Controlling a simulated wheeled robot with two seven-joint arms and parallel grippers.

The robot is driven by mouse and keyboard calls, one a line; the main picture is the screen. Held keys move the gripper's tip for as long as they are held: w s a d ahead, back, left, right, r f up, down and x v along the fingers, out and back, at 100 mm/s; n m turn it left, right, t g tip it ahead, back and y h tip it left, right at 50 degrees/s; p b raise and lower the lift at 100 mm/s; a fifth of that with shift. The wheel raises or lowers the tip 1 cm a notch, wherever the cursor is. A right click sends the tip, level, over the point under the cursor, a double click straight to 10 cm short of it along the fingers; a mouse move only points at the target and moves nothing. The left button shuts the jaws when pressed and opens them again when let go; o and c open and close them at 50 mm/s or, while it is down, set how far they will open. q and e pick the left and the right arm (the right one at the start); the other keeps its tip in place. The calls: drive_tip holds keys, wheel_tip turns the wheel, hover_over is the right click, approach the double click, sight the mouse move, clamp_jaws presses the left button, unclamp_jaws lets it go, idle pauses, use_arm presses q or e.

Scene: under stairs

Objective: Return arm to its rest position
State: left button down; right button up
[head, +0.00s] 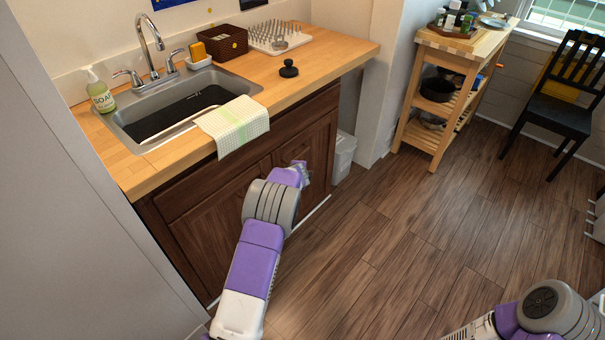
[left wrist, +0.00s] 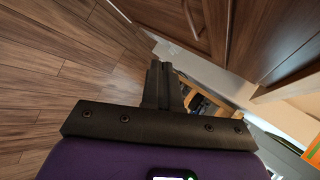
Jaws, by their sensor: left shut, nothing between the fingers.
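My left arm comes in from the bottom of the head view and reaches toward the dark wooden cabinet under the sink. My left gripper (head: 303,172) is in front of the cabinet doors, below the counter edge; it looks small there. In the left wrist view my left gripper (left wrist: 160,80) has its dark fingers together, with nothing between them. The floor and cabinet door show beyond the fingers. Part of my right arm shows at the bottom right of the head view, but its gripper is out of frame.
The wooden counter (head: 325,62) with the sink (head: 140,128) and a hanging towel (head: 236,124) is above the left gripper. A white bin (head: 343,157) stands beside the cabinet (head: 215,215). A wooden cart (head: 411,112) and black chair (head: 556,108) stand farther back. The middle floor is clear.

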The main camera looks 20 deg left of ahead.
use_arm(q)
drive_tip(key=s+d+f+n+g+h+p, duration=0.2)
drive_tip(key=s+d+f+n, duration=0.25)
drive_tip(key=s, duration=0.45)
drive_tip(key=s+d+f+n+g+h+p, duration=0.25)
drive_tip(key=s+d+f, duration=0.35)
drive_tip(key=s, duration=0.3)
drive_tip(key=s+d+r+n+g+h+p, duration=0.1)
drive_tip(key=s+d+n, duration=0.3)
drive_tip(key=s, duration=0.8)
drive_tip(key=s+d+r+n+g+h+p, duration=0.1)
drive_tip(key=s+d+r+n+g+p, duration=0.1)
drive_tip(key=s+d+n, duration=0.3)
drive_tip(key=s+d+p, duration=0.1)
drive_tip(key=s+d, duration=0.3)
drive_tip(key=s, duration=0.4)
drive_tip(key=shift+s+n+g+h, duration=0.3)
drive_tip(key=shift+g+h, duration=0.05)
